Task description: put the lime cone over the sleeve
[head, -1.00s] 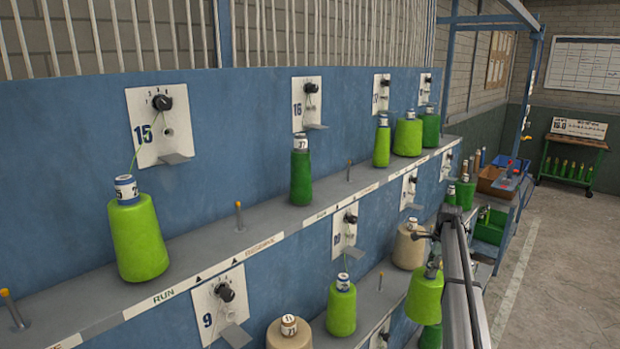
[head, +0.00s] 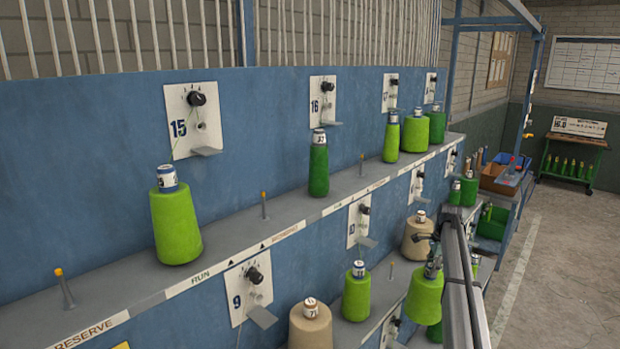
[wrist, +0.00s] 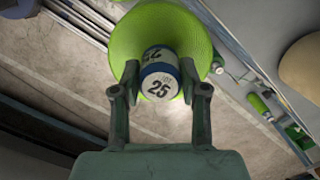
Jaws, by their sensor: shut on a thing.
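A lime cone (head: 424,298) hangs upright below my gripper (head: 433,266) at the lower right of the head view. In the wrist view, my gripper (wrist: 160,74) is shut on the cone's white-and-blue tube top, marked 25 (wrist: 160,84), and the lime yarn (wrist: 127,36) spreads out below it. The cone is in the air beside the lower shelf. I cannot tell which thing is the sleeve.
Another lime cone (head: 176,227) stands under plate 15. Beige cones (head: 310,328) and a lime cone (head: 356,297) stand on the lower shelf, close left of the held cone. Several green cones stand farther along the upper shelf (head: 215,245). Floor at right (head: 560,265) is clear.

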